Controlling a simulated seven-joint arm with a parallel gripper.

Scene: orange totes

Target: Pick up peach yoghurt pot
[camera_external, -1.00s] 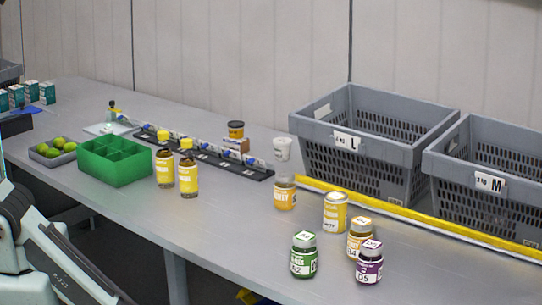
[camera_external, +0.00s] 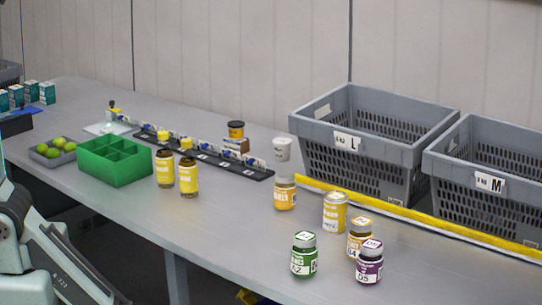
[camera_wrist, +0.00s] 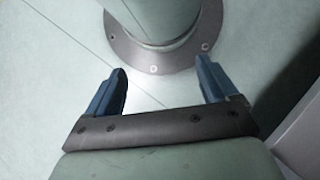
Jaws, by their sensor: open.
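No pot with a readable peach label shows. A small white pot (camera_external: 282,149) appears just above a yellow-labelled jar (camera_external: 284,196) near the middle of the table; I cannot tell whether it rests on it. It may be the yoghurt pot, but its print is too small to read. My gripper (camera_wrist: 162,72) shows in the wrist view with its two blue fingers apart and nothing between them. It faces my own base, with no pot in that view. In the external view only part of my arm shows at the lower left, away from the pots.
Two yellow-capped bottles (camera_external: 177,174) stand beside a green divided box (camera_external: 115,168). A black rail (camera_external: 225,164) runs behind them. Grey crates (camera_external: 390,150) stand behind a yellow strip (camera_external: 400,222).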

